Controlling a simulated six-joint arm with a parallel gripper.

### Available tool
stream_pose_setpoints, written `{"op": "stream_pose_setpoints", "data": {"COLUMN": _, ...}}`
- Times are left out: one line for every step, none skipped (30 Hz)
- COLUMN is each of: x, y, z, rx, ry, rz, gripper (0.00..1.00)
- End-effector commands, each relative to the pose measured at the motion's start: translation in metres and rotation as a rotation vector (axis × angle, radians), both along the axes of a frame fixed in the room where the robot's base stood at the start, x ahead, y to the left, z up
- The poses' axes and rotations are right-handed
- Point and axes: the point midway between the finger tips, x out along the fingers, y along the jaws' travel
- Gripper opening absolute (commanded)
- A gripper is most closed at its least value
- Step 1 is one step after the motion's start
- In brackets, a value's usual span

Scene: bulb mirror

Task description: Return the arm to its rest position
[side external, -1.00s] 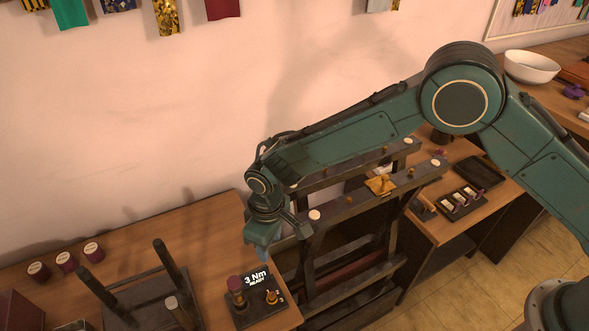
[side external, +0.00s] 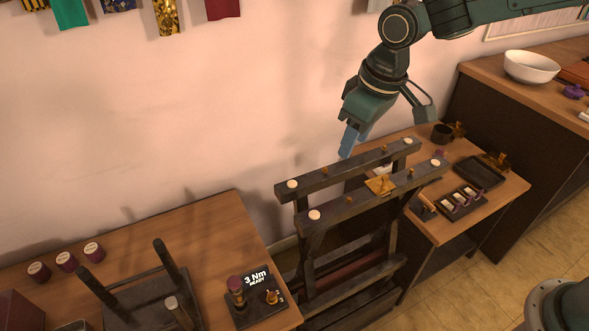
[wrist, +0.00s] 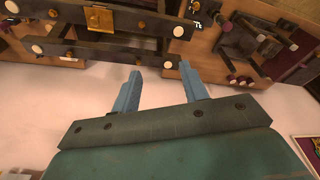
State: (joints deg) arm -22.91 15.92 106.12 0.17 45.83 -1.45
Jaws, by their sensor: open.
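My gripper (side external: 350,143) hangs in the air near the wall, just above and behind the dark wooden frame (side external: 345,177). In the wrist view its two blue fingers (wrist: 161,88) stand apart with nothing between them. The frame's two parallel rails show beyond the fingertips in the wrist view (wrist: 90,50). White round caps and small brass pegs sit along the rails. My gripper appears clear of the frame.
The left table holds a torque station reading "3 Nm READY" (side external: 256,279), a dark stand with upright posts (side external: 150,296) and several dark red jars (side external: 66,261). The right table holds a dark tray (side external: 479,172) and a cup (side external: 441,133). A white bowl (side external: 531,66) stands on the far counter.

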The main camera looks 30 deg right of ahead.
Motion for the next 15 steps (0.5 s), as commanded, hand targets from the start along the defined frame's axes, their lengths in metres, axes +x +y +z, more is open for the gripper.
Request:
{"op": "stream_pose_setpoints", "data": {"x": -0.006, "y": -0.010, "z": 0.011, "rx": 0.005, "ry": -0.013, "rz": -0.017, "gripper": 0.44}}
{"op": "stream_pose_setpoints", "data": {"x": -0.010, "y": -0.016, "z": 0.016, "rx": 0.008, "ry": -0.019, "rz": -0.027, "gripper": 0.44}}
{"op": "stream_pose_setpoints", "data": {"x": -0.015, "y": -0.023, "z": 0.022, "rx": 0.011, "ry": -0.027, "rz": -0.039, "gripper": 0.44}}
{"op": "stream_pose_setpoints", "data": {"x": -0.019, "y": -0.029, "z": 0.027, "rx": 0.013, "ry": -0.032, "rz": -0.048, "gripper": 0.44}}
{"op": "stream_pose_setpoints", "data": {"x": -0.023, "y": -0.034, "z": 0.031, "rx": 0.015, "ry": -0.037, "rz": -0.056, "gripper": 0.44}}
{"op": "stream_pose_setpoints", "data": {"x": -0.029, "y": -0.041, "z": 0.037, "rx": 0.019, "ry": -0.045, "rz": -0.070, "gripper": 0.44}}
{"op": "stream_pose_setpoints", "data": {"x": -0.033, "y": -0.046, "z": 0.041, "rx": 0.021, "ry": -0.051, "rz": -0.078, "gripper": 0.44}}
{"op": "stream_pose_setpoints", "data": {"x": -0.038, "y": -0.051, "z": 0.045, "rx": 0.022, "ry": -0.056, "rz": -0.087, "gripper": 0.44}}
{"op": "stream_pose_setpoints", "data": {"x": -0.044, "y": -0.058, "z": 0.050, "rx": 0.025, "ry": -0.063, "rz": -0.099, "gripper": 0.44}}
{"op": "stream_pose_setpoints", "data": {"x": -0.049, "y": -0.063, "z": 0.054, "rx": 0.027, "ry": -0.069, "rz": -0.109, "gripper": 0.44}}
{"op": "stream_pose_setpoints", "data": {"x": -0.054, "y": -0.068, "z": 0.057, "rx": 0.029, "ry": -0.076, "rz": -0.117, "gripper": 0.44}}
{"op": "stream_pose_setpoints", "data": {"x": -0.060, "y": -0.075, "z": 0.062, "rx": 0.032, "ry": -0.082, "rz": -0.129, "gripper": 0.44}}
{"op": "stream_pose_setpoints", "data": {"x": -0.065, "y": -0.079, "z": 0.065, "rx": 0.033, "ry": -0.088, "rz": -0.139, "gripper": 0.44}}
{"op": "stream_pose_setpoints", "data": {"x": -0.071, "y": -0.084, "z": 0.067, "rx": 0.035, "ry": -0.094, "rz": -0.147, "gripper": 0.44}}
{"op": "stream_pose_setpoints", "data": {"x": -0.077, "y": -0.090, "z": 0.071, "rx": 0.037, "ry": -0.102, "rz": -0.159, "gripper": 0.44}}
